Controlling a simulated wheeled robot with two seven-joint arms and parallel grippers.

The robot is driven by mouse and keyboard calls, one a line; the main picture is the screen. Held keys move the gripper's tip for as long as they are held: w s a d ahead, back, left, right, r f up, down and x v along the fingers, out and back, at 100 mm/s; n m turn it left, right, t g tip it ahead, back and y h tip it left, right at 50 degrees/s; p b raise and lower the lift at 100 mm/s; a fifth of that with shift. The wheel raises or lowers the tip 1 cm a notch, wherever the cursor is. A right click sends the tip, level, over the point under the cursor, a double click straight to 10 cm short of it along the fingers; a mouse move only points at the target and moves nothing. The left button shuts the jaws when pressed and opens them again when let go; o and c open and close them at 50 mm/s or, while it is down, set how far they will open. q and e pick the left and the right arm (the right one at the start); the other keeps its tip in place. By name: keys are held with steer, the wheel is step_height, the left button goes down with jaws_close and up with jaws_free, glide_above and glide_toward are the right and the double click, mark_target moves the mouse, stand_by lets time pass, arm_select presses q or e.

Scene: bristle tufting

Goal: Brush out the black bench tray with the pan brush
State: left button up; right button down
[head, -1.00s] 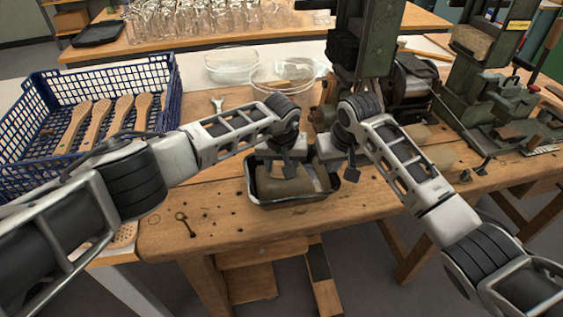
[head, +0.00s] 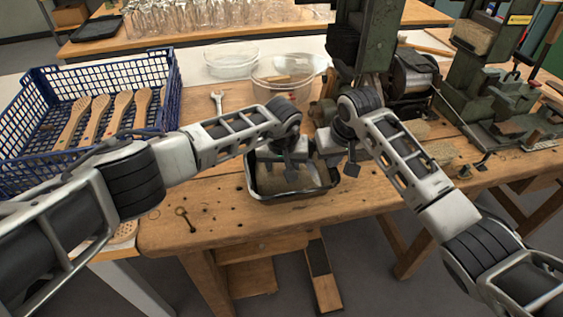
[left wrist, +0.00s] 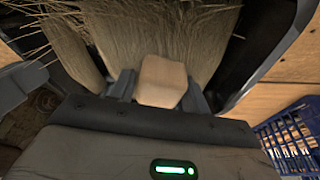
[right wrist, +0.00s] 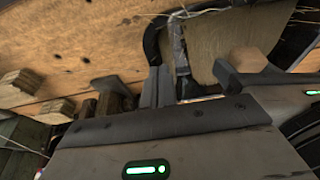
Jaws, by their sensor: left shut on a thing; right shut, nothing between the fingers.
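The black bench tray (head: 322,192) sits near the front edge of the wooden bench, with tan fibre showing inside. My left gripper (head: 291,170) is over the tray, pointing down. In the left wrist view it is shut on a pale wooden block-like piece (left wrist: 162,80), seemingly the pan brush's handle. Long tan bristles (left wrist: 150,35) fan out beyond it; I cannot tell which belong to the brush and which lie loose. My right gripper (head: 350,166) is shut and empty at the tray's right side; whether it touches the rim (right wrist: 152,42) is unclear.
A blue crate (head: 28,125) with wooden brush handles stands left. Small blocks (head: 440,150) lie right.

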arm_select(q)
steer(key=shift+s+d, duration=0.15)
steer(key=shift+s, duration=0.5)
steer(key=shift+s+d, duration=0.15)
steer(key=shift+s, duration=0.5)
steer(key=shift+w, duration=0.1)
